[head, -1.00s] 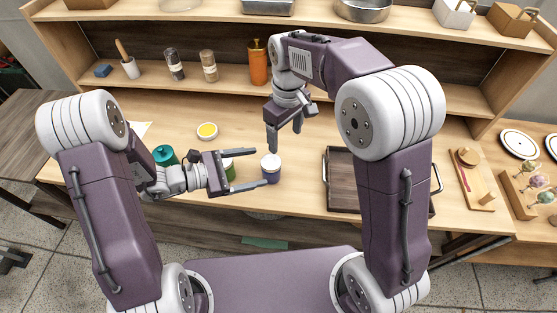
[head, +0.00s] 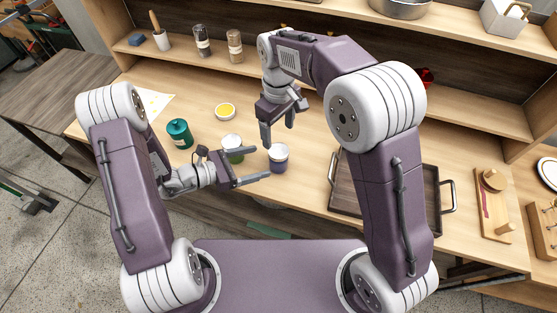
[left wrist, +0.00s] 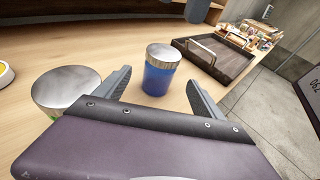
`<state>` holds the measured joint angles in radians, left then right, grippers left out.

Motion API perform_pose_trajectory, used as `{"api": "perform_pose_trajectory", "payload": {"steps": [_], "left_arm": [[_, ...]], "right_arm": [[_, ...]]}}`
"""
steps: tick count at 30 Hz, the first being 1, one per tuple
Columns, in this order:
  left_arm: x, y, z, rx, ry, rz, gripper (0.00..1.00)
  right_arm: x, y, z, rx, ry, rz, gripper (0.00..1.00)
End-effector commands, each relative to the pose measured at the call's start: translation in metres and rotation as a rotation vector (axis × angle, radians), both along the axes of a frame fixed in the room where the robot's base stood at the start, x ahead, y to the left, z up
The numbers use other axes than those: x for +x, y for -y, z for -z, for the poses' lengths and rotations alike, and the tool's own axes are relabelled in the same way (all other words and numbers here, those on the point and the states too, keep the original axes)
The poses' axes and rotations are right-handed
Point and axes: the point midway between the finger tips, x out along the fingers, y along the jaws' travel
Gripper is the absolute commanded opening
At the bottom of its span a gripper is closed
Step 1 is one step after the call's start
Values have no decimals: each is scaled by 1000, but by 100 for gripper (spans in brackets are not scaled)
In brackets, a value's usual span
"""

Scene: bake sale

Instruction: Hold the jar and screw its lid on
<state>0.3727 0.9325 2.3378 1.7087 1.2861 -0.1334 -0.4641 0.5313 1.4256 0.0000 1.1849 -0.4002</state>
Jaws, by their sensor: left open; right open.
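A blue jar (head: 279,164) with a pale, silvery top stands upright on the wooden counter. In the left wrist view the blue jar (left wrist: 158,78) is ahead of and between the fingers. My left gripper (head: 264,164) is open, low beside the jar on its left, its fingers pointing toward it. My right gripper (head: 278,131) is open and empty, pointing down above and slightly behind the jar. A green jar (head: 232,154) with a silvery top stands just behind the left gripper; its top also shows in the left wrist view (left wrist: 66,88).
A teal jar (head: 179,133) and a shallow yellow-filled round dish or lid (head: 225,111) stand to the left. A dark tray (head: 343,190) with metal handles lies right of the blue jar. Shelves (head: 310,82) rise behind.

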Motion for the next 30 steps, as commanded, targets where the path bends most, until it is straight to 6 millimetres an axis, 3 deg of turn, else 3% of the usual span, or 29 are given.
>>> {"api": "perform_pose_trajectory", "payload": {"steps": [13,26,30], "left_arm": [[31,63,22,0,0,5,79],[36,72,25,0,0,0,79],[36,72,25,0,0,0,46]], "right_arm": [[0,0,0,0,0,0,75],[0,0,0,0,0,0,75],[0,0,0,0,0,0,75]]}}
